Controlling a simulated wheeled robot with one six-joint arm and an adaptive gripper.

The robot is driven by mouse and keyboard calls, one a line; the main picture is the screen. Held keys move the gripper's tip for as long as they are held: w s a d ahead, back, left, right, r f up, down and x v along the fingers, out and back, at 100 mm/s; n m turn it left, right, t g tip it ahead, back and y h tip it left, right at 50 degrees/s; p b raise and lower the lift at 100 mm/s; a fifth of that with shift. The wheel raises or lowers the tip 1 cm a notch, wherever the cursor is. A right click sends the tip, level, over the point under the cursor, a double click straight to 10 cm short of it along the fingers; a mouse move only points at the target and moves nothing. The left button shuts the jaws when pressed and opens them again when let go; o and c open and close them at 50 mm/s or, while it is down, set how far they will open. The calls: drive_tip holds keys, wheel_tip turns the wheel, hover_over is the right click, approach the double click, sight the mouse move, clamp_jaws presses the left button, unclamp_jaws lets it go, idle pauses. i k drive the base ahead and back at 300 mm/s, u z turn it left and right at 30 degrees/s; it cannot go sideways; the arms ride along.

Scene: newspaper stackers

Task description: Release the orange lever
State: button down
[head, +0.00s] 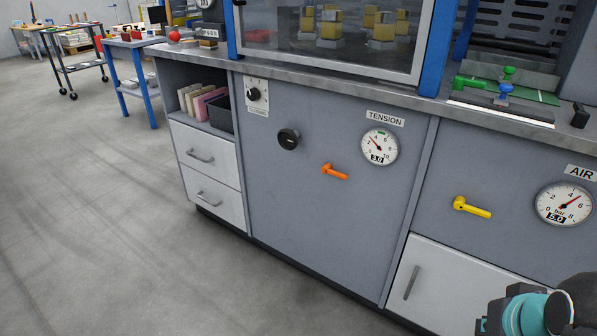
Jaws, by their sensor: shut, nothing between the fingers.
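The orange lever (335,172) is on the grey front panel (325,220) of the machine, near the middle of the head view. Its pivot is at the left end and its handle points right, tilted slightly down. A round TENSION gauge (380,146) with a 3.0 readout sits above and to the right of it. A black knob (289,139) sits above and to the left. Only a teal and black part of my arm shows at the bottom right corner, well apart from the lever. My gripper's fingers are not in view.
A yellow lever (472,207) and an AIR gauge (563,204) are on the panel to the right. A small selector dial (254,94) is at upper left. White drawers (208,160) stand left. The floor (120,230) in front is clear.

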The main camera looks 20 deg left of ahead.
sight(326, 168)
drive_tip(key=u, duration=0.35)
drive_tip(key=k, duration=0.65)
drive_tip(key=u, duration=0.35)
drive_tip(key=i, duration=0.5)
